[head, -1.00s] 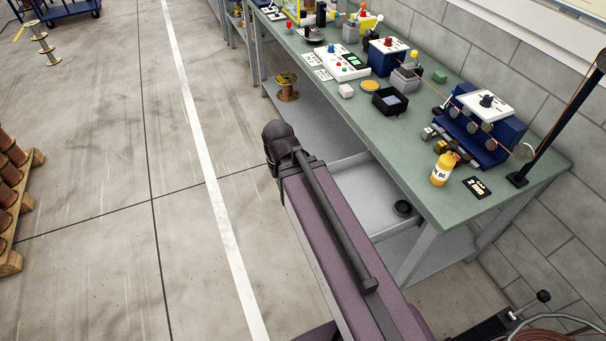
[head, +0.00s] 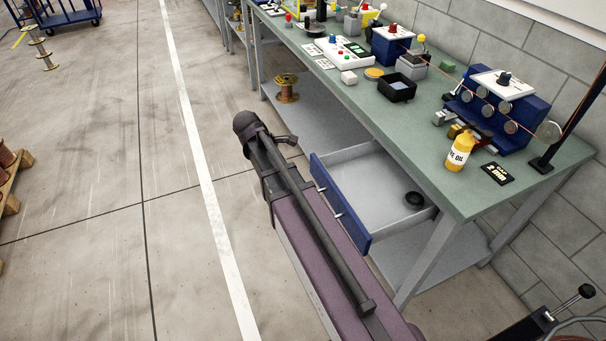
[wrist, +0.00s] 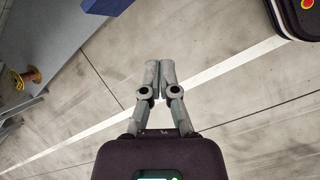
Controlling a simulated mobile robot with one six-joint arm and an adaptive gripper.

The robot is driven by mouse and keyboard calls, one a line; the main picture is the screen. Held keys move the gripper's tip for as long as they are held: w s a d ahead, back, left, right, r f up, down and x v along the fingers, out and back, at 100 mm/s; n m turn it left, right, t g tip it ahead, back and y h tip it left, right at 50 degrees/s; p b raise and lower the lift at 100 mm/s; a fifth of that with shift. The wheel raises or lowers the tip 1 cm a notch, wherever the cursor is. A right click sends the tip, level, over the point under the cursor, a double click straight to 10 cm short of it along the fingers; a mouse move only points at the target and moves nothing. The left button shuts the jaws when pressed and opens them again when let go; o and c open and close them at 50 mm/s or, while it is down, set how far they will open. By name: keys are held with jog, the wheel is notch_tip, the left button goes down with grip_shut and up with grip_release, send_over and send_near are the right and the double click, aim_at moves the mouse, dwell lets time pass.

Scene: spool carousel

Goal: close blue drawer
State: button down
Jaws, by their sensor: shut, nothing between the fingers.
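The blue drawer (head: 339,206) stands pulled out under the workbench, its blue front toward the aisle and its grey inside showing. A small dark ring-shaped thing (head: 414,199) lies inside it. In the head view my arm passes in front of the drawer's near side, and the gripper itself cannot be made out clearly. In the wrist view my gripper (wrist: 159,66) has its fingers together and empty, over bare floor. A piece of blue (wrist: 107,5) at the top edge of the wrist view looks like the drawer front, apart from the fingers.
The green workbench top (head: 440,180) carries a yellow oil bottle (head: 460,150), a black tray (head: 397,88) and a blue roller device (head: 500,110). A copper spool (head: 286,88) stands on the lower shelf. The aisle floor (head: 100,150) at left is clear.

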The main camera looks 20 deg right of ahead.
jog(key=w+f+n+h+b, duration=0.3)
jog(key=w+f+n+b, duration=0.3)
jog(key=w+b, duration=0.1)
jog(key=shift+w+d+n+b, duration=0.15)
jog(key=shift+w+n+b, duration=0.25)
jog(key=shift+w, duration=0.35)
jog(key=d+f+b, duration=0.7)
jog(key=d, duration=0.4)
jog(key=shift+w, duration=0.15)
